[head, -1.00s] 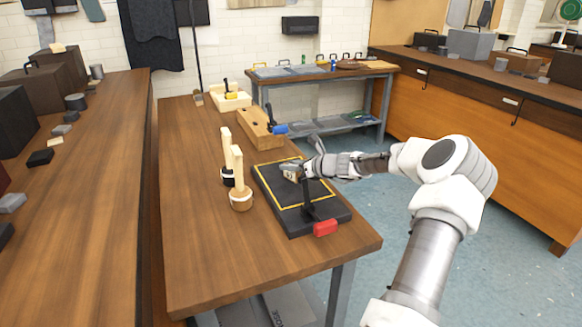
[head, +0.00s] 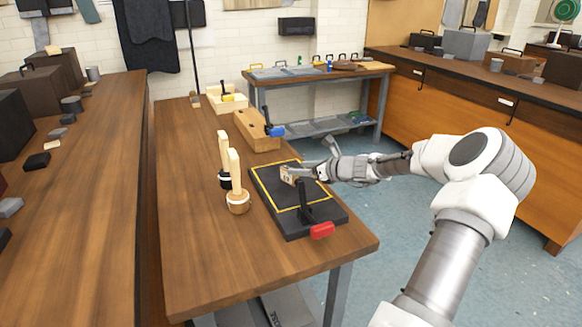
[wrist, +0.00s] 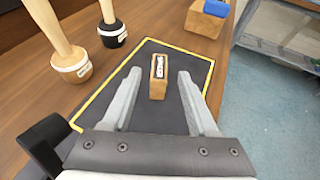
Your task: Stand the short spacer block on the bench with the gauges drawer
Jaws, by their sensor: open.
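A small wooden block (wrist: 158,77) with a dark-framed white label, seemingly the short spacer block, is on the black yellow-bordered mat. In the head view the block (head: 287,175) shows at my fingertips, partly covered. My gripper (wrist: 157,88) is open, one finger on each side of the block, with visible gaps. Whether the block touches the mat is hard to tell in the head view. The orange bench (head: 480,115) on the right has drawers with small labels (head: 507,103); I cannot read which is gauges.
Two wooden mallets (head: 236,185) stand left of the mat (head: 325,215). A red-handled clamp (head: 321,230) is at its near corner. A wooden block with a blue clamp (head: 257,130) lies beyond. Blue floor is open between this table and the orange bench.

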